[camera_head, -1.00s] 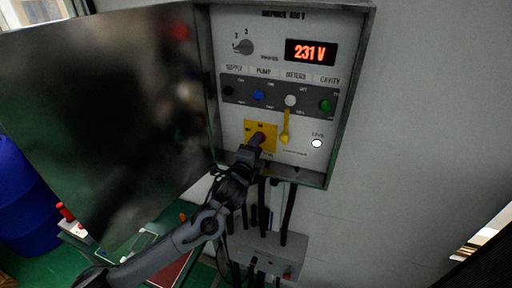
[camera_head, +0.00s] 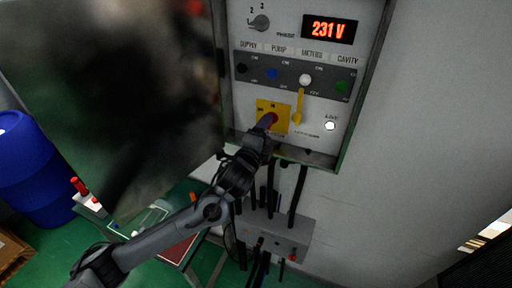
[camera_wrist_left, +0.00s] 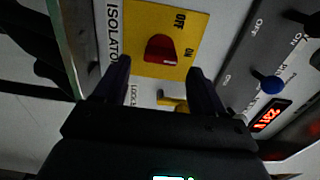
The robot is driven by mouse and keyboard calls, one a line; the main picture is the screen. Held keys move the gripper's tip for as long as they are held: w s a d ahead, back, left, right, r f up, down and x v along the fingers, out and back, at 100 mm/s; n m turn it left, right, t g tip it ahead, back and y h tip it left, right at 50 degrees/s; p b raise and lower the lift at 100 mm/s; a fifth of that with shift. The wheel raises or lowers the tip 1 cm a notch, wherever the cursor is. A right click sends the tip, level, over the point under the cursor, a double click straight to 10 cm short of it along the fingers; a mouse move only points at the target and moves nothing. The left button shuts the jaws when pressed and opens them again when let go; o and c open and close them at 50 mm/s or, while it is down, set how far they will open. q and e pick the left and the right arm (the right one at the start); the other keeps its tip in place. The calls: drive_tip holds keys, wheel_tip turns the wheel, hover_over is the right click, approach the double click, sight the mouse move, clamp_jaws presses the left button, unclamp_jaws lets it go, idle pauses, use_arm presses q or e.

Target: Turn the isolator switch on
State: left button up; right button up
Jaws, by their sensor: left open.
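The isolator switch is a red knob (camera_head: 272,118) on a yellow plate (camera_head: 264,104) at the lower left of the grey control panel. In the left wrist view the red knob (camera_wrist_left: 160,48) sits on the yellow plate (camera_wrist_left: 143,20), with OFF and ON printed to its right. Which mark the knob points to is hard to tell. My left gripper (camera_head: 265,124) is at the switch in the head view. In the left wrist view its open fingers (camera_wrist_left: 158,68) stand either side of the knob's line, apart from it in the picture. Contact cannot be told. My right gripper is out of view.
A yellow lever (camera_head: 299,108) hangs just right of the switch. Above are a row of coloured knobs, including a blue one (camera_head: 272,73), and a red 231 V display (camera_head: 329,30). The open cabinet door (camera_head: 110,100) fills the left. Black cables (camera_head: 296,190) run below.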

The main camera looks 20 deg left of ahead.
use_arm(q)
drive_tip(key=s+b, duration=0.2)
drive_tip(key=s, duration=0.6)
drive_tip(key=shift+s, duration=0.1)
